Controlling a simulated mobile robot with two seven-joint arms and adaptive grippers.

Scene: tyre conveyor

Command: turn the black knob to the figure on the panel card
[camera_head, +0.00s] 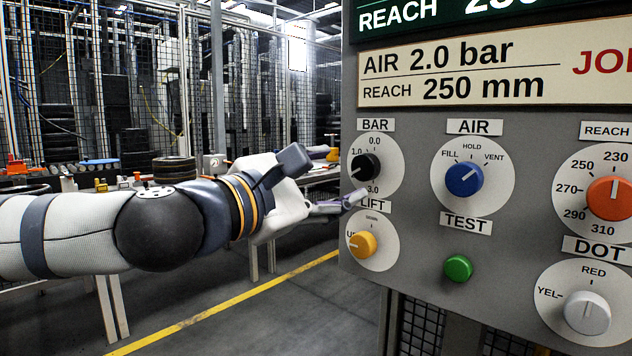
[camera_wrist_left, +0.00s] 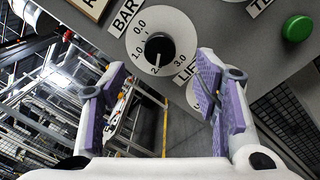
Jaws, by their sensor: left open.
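The black knob (camera_head: 366,168) sits on the BAR dial (camera_head: 388,180), at the upper left of the grey panel. In the left wrist view the black knob (camera_wrist_left: 158,46) shows its white pointer line towards a partly covered figure starting with 2, between 1.0 and 3.0. The panel card (camera_head: 470,72) reads AIR 2.0 bar and REACH 250 mm. My left gripper (camera_head: 340,177) is open and empty, close to the dial. In the wrist view its purple-padded fingers stand either side, short of the knob and apart from it. My right gripper is out of view.
Close by are the yellow LIFT knob (camera_head: 362,244) below, the blue AIR knob (camera_head: 464,178) and the green TEST button (camera_head: 458,268). An orange REACH knob (camera_head: 609,198) and a white DOT knob (camera_head: 587,313) are farther right. Open floor and mesh fencing lie behind.

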